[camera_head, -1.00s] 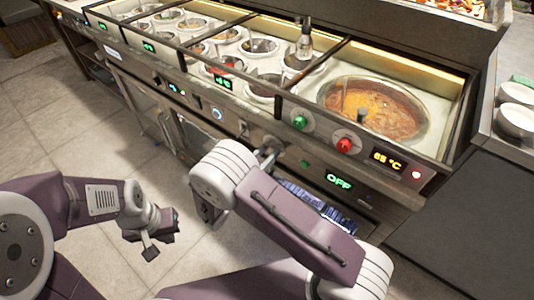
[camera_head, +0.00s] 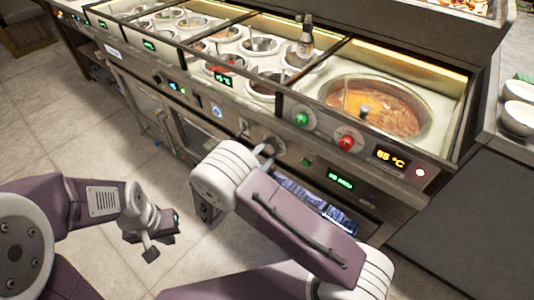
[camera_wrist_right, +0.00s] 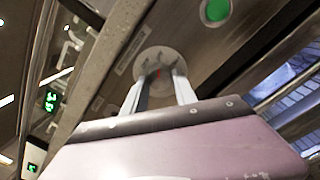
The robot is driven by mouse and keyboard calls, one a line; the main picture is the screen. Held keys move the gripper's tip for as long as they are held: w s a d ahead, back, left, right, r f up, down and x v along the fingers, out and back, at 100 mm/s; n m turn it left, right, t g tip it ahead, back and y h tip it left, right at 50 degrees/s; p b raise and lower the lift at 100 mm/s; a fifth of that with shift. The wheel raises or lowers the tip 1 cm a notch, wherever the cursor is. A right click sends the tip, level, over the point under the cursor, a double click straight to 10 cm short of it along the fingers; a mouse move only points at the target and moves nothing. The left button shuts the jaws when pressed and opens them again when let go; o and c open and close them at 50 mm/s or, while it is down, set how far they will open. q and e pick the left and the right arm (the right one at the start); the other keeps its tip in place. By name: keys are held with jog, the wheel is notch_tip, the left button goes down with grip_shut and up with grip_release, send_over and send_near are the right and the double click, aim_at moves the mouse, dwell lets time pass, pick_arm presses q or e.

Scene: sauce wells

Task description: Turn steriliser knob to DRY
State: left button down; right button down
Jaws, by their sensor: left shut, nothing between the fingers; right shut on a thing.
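The steriliser knob (camera_wrist_right: 158,58) is a round pale dial on the steel front panel, with a small red mark on it. My right gripper (camera_wrist_right: 160,84) is shut on the knob, one finger on each side of it. In the head view my right gripper (camera_head: 268,146) reaches the panel, and its wrist partly hides the knob. The green display (camera_head: 340,180) beside it shows a short line of text too small to read surely. My left gripper (camera_head: 160,242) is shut and empty above the floor, away from the counter.
A green button (camera_head: 306,162) sits right of the knob. Above are a green knob (camera_head: 301,119), a red knob (camera_head: 346,142) and an orange 65 °C display (camera_head: 389,159). Below the panel is a blue-lit opening (camera_head: 318,206). The floor at left is clear.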

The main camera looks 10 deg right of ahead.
jog(key=m+b, duration=0.2)
jog(key=m, duration=0.3)
jog(key=shift+w+f+m, duration=0.1)
jog(key=shift+f+m, duration=0.05)
jog(key=shift+m, duration=0.25)
jog(key=shift+a+r+m+g+h+b, duration=0.1)
jog(key=shift+m+g+h+b, duration=0.1)
jog(key=shift+m+b, duration=0.75)
jog(key=shift+r+m+g+h+b, duration=0.15)
jog(key=shift+m+b, duration=0.25)
jog(key=shift+m, duration=0.95)
jog(key=c, duration=1)
grip_release()
jog(key=shift+w, duration=0.1)
jog(key=shift+f, duration=0.1)
